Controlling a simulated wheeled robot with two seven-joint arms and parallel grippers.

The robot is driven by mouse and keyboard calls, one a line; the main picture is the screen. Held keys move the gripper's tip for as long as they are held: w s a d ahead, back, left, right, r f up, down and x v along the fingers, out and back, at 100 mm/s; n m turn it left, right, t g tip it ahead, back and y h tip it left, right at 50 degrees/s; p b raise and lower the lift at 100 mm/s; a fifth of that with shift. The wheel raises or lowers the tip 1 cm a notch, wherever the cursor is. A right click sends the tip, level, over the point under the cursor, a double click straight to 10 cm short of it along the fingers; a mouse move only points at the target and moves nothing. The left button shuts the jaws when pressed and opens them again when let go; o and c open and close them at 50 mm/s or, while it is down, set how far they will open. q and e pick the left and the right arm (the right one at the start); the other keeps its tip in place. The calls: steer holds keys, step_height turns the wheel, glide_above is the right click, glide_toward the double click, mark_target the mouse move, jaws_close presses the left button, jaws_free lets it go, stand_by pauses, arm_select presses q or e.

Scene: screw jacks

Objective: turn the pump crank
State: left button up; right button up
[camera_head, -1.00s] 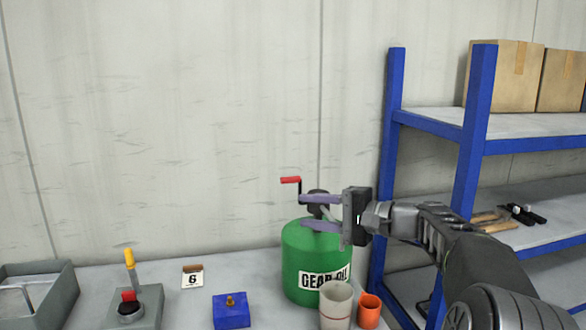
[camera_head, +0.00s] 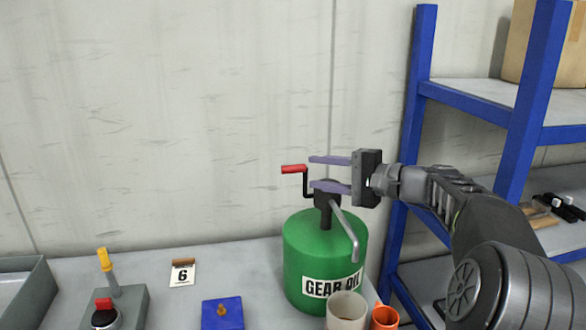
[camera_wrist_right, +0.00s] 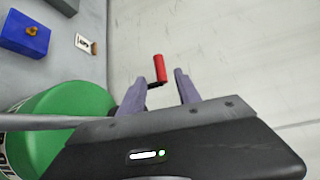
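The pump crank has a red handle (camera_head: 294,169) on a black bent arm, on top of the pump above the green gear oil drum (camera_head: 300,255). A grey spout (camera_head: 347,232) curves down over the drum's right side. My right gripper (camera_head: 312,174) is open, its two purple fingers pointing left, close to the crank at the height of its handle. In the right wrist view the red handle (camera_wrist_right: 160,68) shows just past the fingertips, between the two fingers (camera_wrist_right: 157,88), with nothing clearly gripped. My left gripper is not in view.
A white cup (camera_head: 346,311) and an orange cup (camera_head: 384,318) stand before the drum. A blue block (camera_head: 222,313), a number 6 card (camera_head: 182,273) and a control box with a yellow-handled lever (camera_head: 106,270) are to the left. A blue shelf post (camera_head: 411,140) rises at right.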

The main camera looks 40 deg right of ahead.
mark_target(298, 170)
steer(key=p+x, duration=0.2)
steer(key=x, duration=0.5)
steer(key=shift+w+a, duration=0.1)
steer(key=shift+w, duration=0.15)
steer(key=shift+c, duration=0.4)
jaws_close()
stand_by(0.8)
